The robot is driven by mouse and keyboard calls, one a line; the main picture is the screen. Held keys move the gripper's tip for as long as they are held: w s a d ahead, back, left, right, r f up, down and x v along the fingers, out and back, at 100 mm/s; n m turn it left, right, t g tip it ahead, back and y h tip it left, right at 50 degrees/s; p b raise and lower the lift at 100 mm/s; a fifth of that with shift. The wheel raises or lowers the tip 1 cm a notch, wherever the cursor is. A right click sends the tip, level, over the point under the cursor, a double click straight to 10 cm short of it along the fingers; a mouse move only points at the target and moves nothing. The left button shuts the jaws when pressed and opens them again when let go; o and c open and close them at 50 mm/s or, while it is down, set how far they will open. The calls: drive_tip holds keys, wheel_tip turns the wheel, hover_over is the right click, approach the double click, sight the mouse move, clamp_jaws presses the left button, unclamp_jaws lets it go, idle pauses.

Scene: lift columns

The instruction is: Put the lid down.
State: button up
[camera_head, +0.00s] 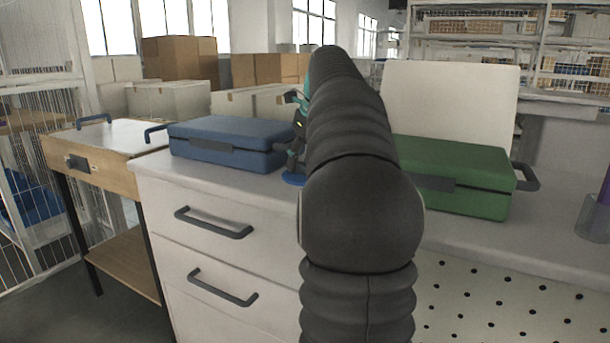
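A blue case (228,141) lies on the white counter, left of my arm, its lid down or nearly down. A green case (455,178) lies right of my arm, also with its lid down or nearly down; its left end is hidden behind my arm. I cannot tell which lid the task means. My dark arm rises through the middle and covers most of its own far end. Dark and teal parts, seemingly my gripper (294,130), show beside the blue case's right end. Its fingers cannot be made out, nor whether they touch the case.
A white panel (450,105) stands behind the green case. The counter has drawers with dark handles (213,224). A wooden-sided table (110,143) stands at left. Bare counter (480,237) lies before the green case.

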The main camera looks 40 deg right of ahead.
clamp_jaws()
drive_tip(key=shift+r, duration=0.15)
